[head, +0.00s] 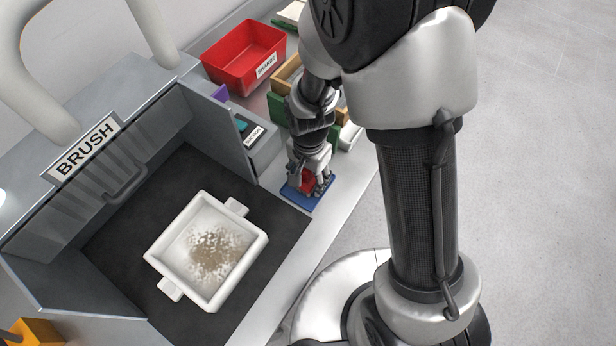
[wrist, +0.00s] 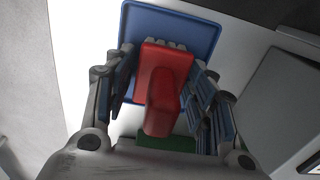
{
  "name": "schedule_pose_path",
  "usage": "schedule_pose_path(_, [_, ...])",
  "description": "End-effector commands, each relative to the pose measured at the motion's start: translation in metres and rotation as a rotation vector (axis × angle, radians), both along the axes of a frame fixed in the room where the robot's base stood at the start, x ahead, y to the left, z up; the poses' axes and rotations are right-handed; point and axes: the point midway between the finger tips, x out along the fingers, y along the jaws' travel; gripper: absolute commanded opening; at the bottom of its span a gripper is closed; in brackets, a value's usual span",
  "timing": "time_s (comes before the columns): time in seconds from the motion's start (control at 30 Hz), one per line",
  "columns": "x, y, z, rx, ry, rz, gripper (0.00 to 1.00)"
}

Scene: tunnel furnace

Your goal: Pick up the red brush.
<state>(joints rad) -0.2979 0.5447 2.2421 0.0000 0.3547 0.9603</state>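The red brush (wrist: 163,85) lies on a small blue tray (wrist: 203,32), between the two fingers of my gripper (wrist: 162,72) in the wrist view. The fingers are spread, one on each side of it, and seem apart from it; contact low down cannot be made out. In the head view my gripper (head: 310,176) is pointed down over the blue tray (head: 302,199), and a little of the red brush (head: 309,183) shows between the fingers.
A grey booth with a BRUSH sign (head: 86,148) stands at left, holding a white two-handled dish (head: 256,248) with brown grains. A red bin (head: 229,72), a grey labelled box (head: 262,150) and a green box (head: 275,108) crowd behind my gripper. Open floor lies at right.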

Motion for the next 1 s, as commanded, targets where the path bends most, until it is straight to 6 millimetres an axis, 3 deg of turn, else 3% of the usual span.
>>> schedule_pose_path(0.5, [0.000,0.000,0.000,0.000,0.000,0.000,0.13])
schedule_pose_path(0.8, [0.000,0.000,0.002,0.000,0.000,0.000,0.13])
schedule_pose_path(1.0, [0.001,0.000,0.021,0.001,-0.003,0.000,0.13])
